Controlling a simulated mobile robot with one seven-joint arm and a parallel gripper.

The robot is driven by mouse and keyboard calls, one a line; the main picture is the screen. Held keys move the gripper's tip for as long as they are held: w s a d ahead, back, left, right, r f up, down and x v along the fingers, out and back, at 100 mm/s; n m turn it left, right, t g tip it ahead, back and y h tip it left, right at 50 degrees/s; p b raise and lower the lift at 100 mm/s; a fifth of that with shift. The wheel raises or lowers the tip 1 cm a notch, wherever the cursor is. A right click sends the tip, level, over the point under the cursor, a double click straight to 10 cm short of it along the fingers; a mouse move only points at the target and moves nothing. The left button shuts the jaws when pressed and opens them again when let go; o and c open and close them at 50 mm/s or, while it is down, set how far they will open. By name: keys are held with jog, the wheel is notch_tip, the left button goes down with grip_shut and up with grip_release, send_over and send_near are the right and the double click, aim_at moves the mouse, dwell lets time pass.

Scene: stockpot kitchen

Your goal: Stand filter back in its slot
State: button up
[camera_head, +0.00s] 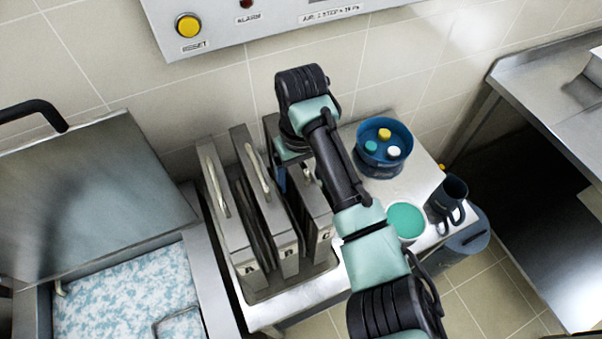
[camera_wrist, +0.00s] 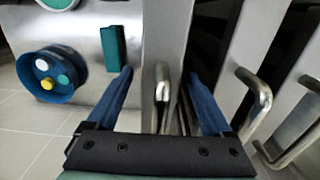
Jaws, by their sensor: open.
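Three grey flat filters with bar handles stand upright side by side in a rack (camera_head: 262,296) in the head view: a left filter (camera_head: 229,233), a middle filter (camera_head: 270,215) and a right filter (camera_head: 318,218). My gripper (camera_wrist: 160,75) is open, its two blue fingers on either side of a handle (camera_wrist: 162,92) in the wrist view, which appears to be the right filter's. Contact is not clear. In the head view my arm covers part of the right filter and most of the gripper. I cannot tell how deep each filter sits.
Right of the rack are a blue round container (camera_head: 382,160) with coloured discs, a green-topped cup (camera_head: 405,219) and a dark mug (camera_head: 447,200). A green block (camera_wrist: 113,48) lies near the left finger. An open vat (camera_head: 130,290) with foamy liquid is at left.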

notch_tip(320, 180, up, 13)
jog(key=shift+f+p, duration=0.1)
jog(key=shift+p, duration=0.7)
jog(key=w+a+r+t+y, duration=0.4)
jog(key=w+a+r+t, duration=0.3)
jog(key=a+r+t, duration=0.35)
jog(key=s+d+r+m+t+h, duration=0.45)
jog(key=d+r+t, duration=0.25)
jog(key=d+r, duration=0.35)
jog(key=s+r+t+b, duration=0.2)
jog(key=s+r+t, duration=0.3)
jog(key=r, duration=0.5)
jog(key=s+a+r+t+b, duration=0.1)
jog(key=s+r+t+b, duration=0.2)
jog(key=s+r+t, duration=0.2)
jog(key=s+r, duration=0.3)
jog(key=r, duration=0.3)
